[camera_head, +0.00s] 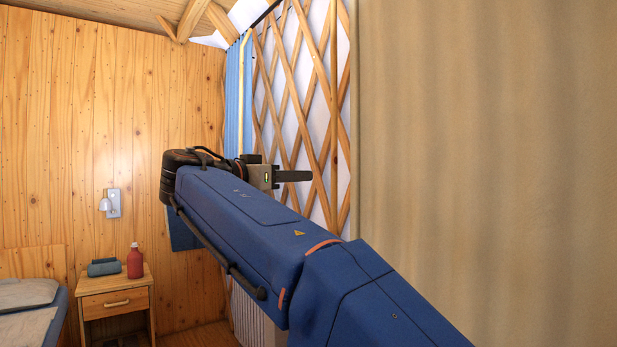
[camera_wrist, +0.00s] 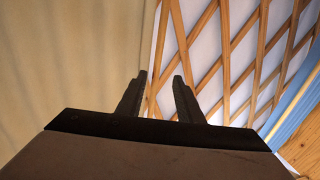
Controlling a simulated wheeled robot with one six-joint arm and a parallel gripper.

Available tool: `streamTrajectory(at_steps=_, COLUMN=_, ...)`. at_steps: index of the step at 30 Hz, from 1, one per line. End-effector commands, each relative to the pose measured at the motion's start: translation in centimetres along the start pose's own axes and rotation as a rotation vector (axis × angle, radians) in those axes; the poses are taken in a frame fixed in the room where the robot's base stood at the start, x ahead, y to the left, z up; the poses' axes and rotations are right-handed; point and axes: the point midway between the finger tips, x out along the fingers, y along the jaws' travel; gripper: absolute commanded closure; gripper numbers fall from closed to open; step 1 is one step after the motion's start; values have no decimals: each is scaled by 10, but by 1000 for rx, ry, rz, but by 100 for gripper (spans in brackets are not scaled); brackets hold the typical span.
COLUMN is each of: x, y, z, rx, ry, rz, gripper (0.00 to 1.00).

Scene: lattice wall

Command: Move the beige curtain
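The beige curtain (camera_head: 485,150) hangs in soft folds and fills the right part of the head view, close to the camera. Its left edge hangs in front of the lattice wall. In the wrist view the beige curtain (camera_wrist: 65,65) fills the left side, with its edge near the left finger. My gripper (camera_head: 295,176) reaches out in front of the lattice, left of the curtain edge in the head view. In the wrist view my gripper (camera_wrist: 160,78) has its two fingers apart with nothing between them but the lattice behind. I cannot tell whether the left finger touches the curtain.
The wooden lattice wall (camera_head: 290,75) has white cloth behind it. A blue curtain (camera_head: 238,100) hangs at its far left end. A nightstand (camera_head: 117,303) with a red bottle (camera_head: 135,262) stands beside a bed (camera_head: 30,315) at the left.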

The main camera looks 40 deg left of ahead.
Motion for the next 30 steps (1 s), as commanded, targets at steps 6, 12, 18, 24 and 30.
streamTrajectory(at_steps=6, x=-22, y=0, z=0, rx=0, ry=1, rz=-1, gripper=67)
streamTrajectory(at_steps=12, x=-26, y=0, z=0, rx=0, ry=1, rz=0, gripper=67)
streamTrajectory(at_steps=18, x=-26, y=0, z=0, rx=0, ry=1, rz=0, gripper=67)
streamTrajectory(at_steps=24, x=-26, y=0, z=0, rx=0, ry=1, rz=0, gripper=67)
streamTrajectory(at_steps=30, x=-26, y=0, z=0, rx=0, ry=1, rz=0, gripper=67)
